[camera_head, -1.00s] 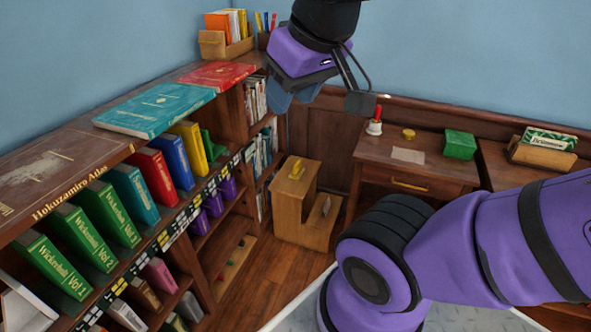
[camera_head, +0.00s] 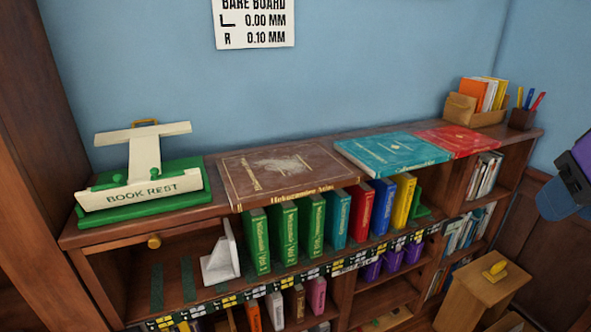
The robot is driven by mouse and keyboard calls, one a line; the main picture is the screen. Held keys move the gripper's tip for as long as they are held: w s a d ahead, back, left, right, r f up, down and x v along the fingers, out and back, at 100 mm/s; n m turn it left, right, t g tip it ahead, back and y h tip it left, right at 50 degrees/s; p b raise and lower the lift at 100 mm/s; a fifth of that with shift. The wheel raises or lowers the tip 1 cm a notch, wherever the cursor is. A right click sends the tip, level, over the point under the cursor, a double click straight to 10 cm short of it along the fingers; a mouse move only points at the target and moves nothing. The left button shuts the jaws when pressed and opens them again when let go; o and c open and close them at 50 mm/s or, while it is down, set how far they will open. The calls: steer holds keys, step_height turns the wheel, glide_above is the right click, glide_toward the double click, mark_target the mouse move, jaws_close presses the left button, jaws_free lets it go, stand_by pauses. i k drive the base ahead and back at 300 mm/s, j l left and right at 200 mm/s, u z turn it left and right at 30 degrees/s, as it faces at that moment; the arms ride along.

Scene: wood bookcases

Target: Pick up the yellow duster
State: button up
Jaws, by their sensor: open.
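The yellow duster (camera_head: 495,270) looks like a small yellow piece with a raised grip. It lies on top of a light wooden step stool (camera_head: 476,290) at the lower right of the head view. My gripper (camera_head: 564,206) shows only in part at the right edge, with its purple body and blue-grey finger parts. It is open, above and to the right of the duster and apart from it. The rest of the gripper is cut off by the frame, and nothing shows held in it.
A long wooden bookcase (camera_head: 447,172) fills the middle, left of the stool. On it lie a brown atlas (camera_head: 285,172), a teal book (camera_head: 392,152), a red book (camera_head: 458,140), a green book rest (camera_head: 150,212) and a pen cup (camera_head: 522,118). Colored volumes stand below. Wall panelling is at right.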

mark_target(494, 275)
steer(key=i+l+z, duration=0.2)
steer(key=i+l, duration=0.4)
steer(key=i+l+z, duration=0.2)
steer(key=i+l, duration=0.4)
steer(key=i, duration=0.1)
